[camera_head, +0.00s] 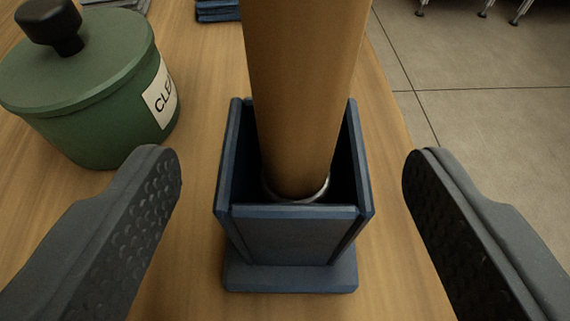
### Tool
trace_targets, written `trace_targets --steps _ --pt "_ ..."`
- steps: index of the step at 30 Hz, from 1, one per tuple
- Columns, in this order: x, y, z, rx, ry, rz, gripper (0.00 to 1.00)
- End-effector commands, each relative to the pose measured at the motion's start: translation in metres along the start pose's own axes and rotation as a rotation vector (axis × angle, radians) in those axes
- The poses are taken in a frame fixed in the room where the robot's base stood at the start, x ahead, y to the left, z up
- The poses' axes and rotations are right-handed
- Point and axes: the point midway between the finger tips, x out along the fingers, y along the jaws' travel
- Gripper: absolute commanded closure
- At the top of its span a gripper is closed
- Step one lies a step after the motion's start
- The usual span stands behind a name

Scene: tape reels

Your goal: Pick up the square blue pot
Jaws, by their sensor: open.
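The square blue pot (293,236) stands upright on a wooden table (190,255), in the middle of the view. It has a wider base plate at its foot. A thick brown cylinder (303,90) with a metal ring at its lower end stands inside the pot and rises out of the top of the view. My gripper (291,180) is open, with one dark, dimpled finger to the left of the pot and one to the right. Neither finger appears to touch the pot. The inside of the pot is largely hidden by the cylinder.
A green lidded jar (95,105) with a black knob and a partly visible label stands at the upper left. Blue stacked items (218,10) lie at the back. The table's right edge runs close to the pot, with tiled floor (490,75) beyond.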

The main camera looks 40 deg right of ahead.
Motion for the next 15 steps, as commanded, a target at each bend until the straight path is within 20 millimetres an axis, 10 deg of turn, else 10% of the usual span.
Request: trace_targets --steps 10,15 --pt "0.0079 0.0008 -0.0007 0.001 0.000 0.002 0.35" --pt "0.0081 0.0010 -0.0006 0.000 0.000 0.003 0.83"
